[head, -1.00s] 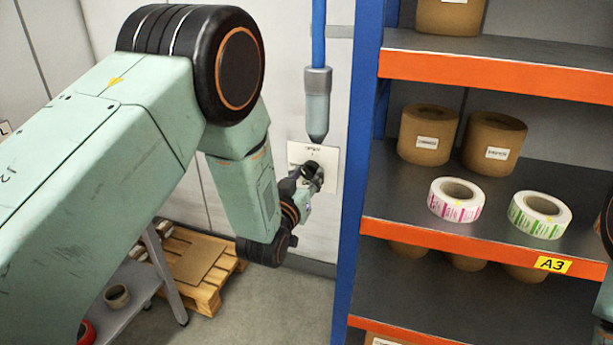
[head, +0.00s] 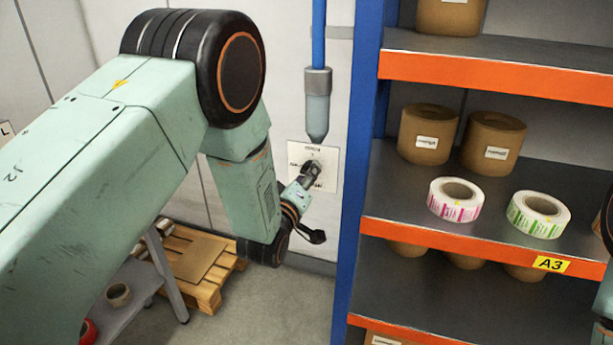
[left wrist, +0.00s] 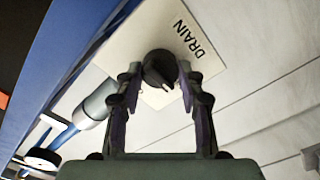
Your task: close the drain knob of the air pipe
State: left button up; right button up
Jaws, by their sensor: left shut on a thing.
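The drain knob (left wrist: 159,70) is a small black round knob in front of a white plate lettered DRAIN (left wrist: 205,65). In the left wrist view the knob sits between the fingertips of my left gripper (left wrist: 157,78), which is shut on it from both sides. In the head view my left gripper (head: 312,170) reaches the plate (head: 328,160) and mostly hides the knob. The blue air pipe (head: 319,35) comes down to a grey fitting (head: 317,105) just above the plate. My right gripper does not show.
A blue and orange shelf rack (head: 470,75) stands close to the right of the plate, holding brown rolls (head: 428,135) and label rolls (head: 456,200). A wooden pallet (head: 205,285) and a grey cart (head: 135,280) stand at the lower left.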

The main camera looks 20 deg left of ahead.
pick_arm(q)
jog(key=shift+n, duration=0.3)
jog(key=o, duration=1.2)
jog(key=shift+c, duration=0.2)
jog(key=s, duration=1.2)
jog(key=shift+a, duration=0.2)
